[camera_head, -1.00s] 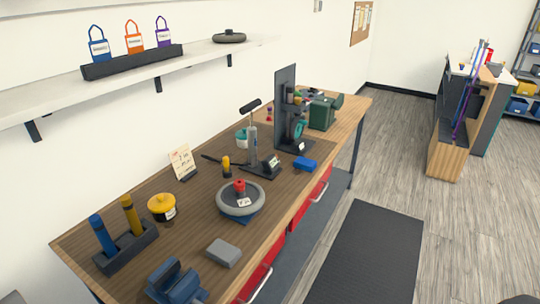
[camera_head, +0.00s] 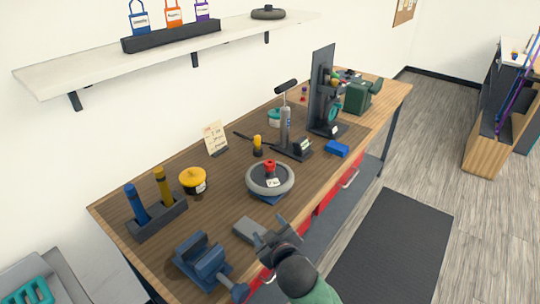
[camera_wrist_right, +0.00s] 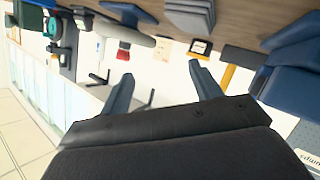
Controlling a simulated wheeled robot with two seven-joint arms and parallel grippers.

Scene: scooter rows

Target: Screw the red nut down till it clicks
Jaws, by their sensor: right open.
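The red nut (camera_head: 269,166) sits on top of the hub of a grey wheel (camera_head: 285,186), which lies flat on a blue stand on the wooden bench. A white tag lies by the nut. My right gripper (camera_head: 272,228) is open and empty, near the bench's front edge, nearer to me than the wheel and apart from it. In the right wrist view the open fingers (camera_wrist_right: 160,73) show, with the red nut (camera_wrist_right: 123,51) and the wheel beyond them, seen upside down. My left gripper is not in view.
A grey block (camera_head: 247,231) lies close by my right gripper, and a blue vise (camera_head: 202,259) stands left of it. Bare wood lies left of the wheel.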

